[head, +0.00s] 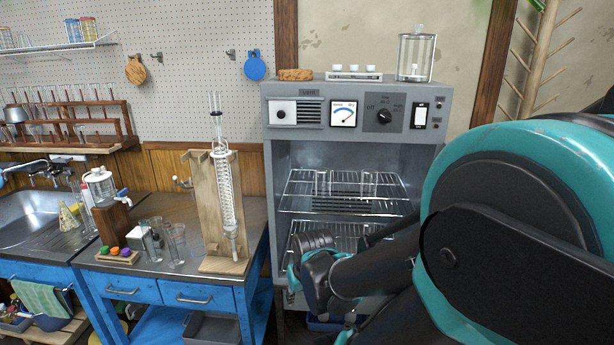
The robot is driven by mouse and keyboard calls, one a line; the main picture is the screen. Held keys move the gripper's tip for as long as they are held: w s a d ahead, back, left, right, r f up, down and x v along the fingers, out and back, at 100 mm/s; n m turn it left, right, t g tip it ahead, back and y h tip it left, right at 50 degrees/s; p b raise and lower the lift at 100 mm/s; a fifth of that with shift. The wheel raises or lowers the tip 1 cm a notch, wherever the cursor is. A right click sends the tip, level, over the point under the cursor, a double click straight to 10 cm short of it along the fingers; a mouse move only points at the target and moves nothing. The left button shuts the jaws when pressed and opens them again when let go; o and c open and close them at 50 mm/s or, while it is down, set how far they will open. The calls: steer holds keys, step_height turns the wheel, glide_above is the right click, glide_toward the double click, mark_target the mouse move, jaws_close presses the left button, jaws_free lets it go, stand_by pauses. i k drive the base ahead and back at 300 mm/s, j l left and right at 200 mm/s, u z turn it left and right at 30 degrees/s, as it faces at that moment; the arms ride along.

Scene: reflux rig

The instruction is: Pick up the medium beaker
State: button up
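Two clear glass vessels stand on the upper wire rack inside the open grey oven, a left one (322,184) and a right one (369,186). More clear glassware (175,245) stands on the blue bench left of the wooden stand. I cannot tell which of these is the medium beaker. My arm reaches in from the right, and its far joints are in front of the oven's lower part. My gripper's fingers do not show, so what they hold is hidden.
The oven (277,165) carries a glass jar (416,57) on top. A wooden stand (204,215) with a glass condenser (226,180) rises from the blue bench (150,270), just left of the oven. A sink (38,225) is at far left. My arm hides the right side.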

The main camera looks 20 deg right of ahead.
mark_target(322, 175)
steer(key=i+j+z, duration=0.1)
steer(key=i+j, duration=0.25)
steer(key=i+j+z, duration=0.1)
steer(key=j+z, duration=0.2)
steer(key=j, duration=0.25)
steer(key=j+z, duration=0.35)
steer(key=j, duration=0.15)
steer(key=j+z, duration=0.3)
steer(key=j, duration=0.3)
steer(key=k+j+z, duration=0.15)
steer(key=j+z, duration=0.2)
steer(key=j, duration=0.15)
steer(key=k+j+z, duration=0.15)
steer(key=j+z, duration=0.15)
steer(key=j, duration=0.25)
steer(key=k+j+z, duration=0.15)
steer(key=k+z, duration=0.15)
steer(key=k, duration=0.3)
steer(key=i+j, duration=0.15)
steer(key=i, duration=0.3)
